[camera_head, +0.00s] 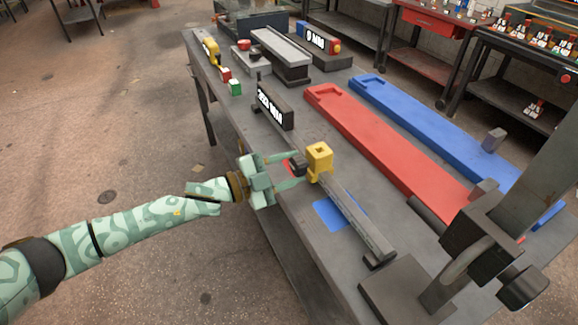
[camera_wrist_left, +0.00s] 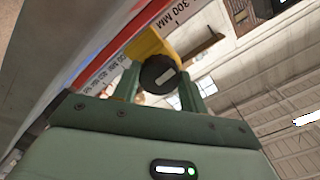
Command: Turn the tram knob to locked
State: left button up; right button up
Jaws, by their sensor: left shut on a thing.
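The tram is a yellow block (camera_head: 319,158) with a square hole in its top, and it sits on a grey ruled bar (camera_head: 352,212) on the bench. A dark round knob (camera_wrist_left: 158,74) with a pale mark across its face shows in front of the yellow tram (camera_wrist_left: 147,45) in the left wrist view. My left gripper (camera_head: 296,170) reaches in from the left and is shut on the knob, with one green finger on each side of it. In the head view the knob (camera_head: 298,165) is partly hidden by the fingers. My right gripper does not show.
A long red channel (camera_head: 390,145) and a blue channel (camera_head: 430,120) lie to the right on the bench. A dark display (camera_head: 275,108) stands behind the tram. A blue patch (camera_head: 330,213) lies beside the bar. A dark post and base fill the lower right.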

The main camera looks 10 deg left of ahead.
pick_arm(q)
jog(key=shift+f+m, duration=0.1)
jog(key=shift+m, duration=0.5)
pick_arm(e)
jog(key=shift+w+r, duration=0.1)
pick_arm(q)
jog(key=o, duration=1)
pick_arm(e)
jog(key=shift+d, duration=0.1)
pick_arm(q)
jog(key=p+v, duration=0.3)
jog(key=v, duration=1.3)
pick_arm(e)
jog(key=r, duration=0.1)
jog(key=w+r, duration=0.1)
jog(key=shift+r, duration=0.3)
pick_arm(q)
jog(key=shift+a, duration=0.15)
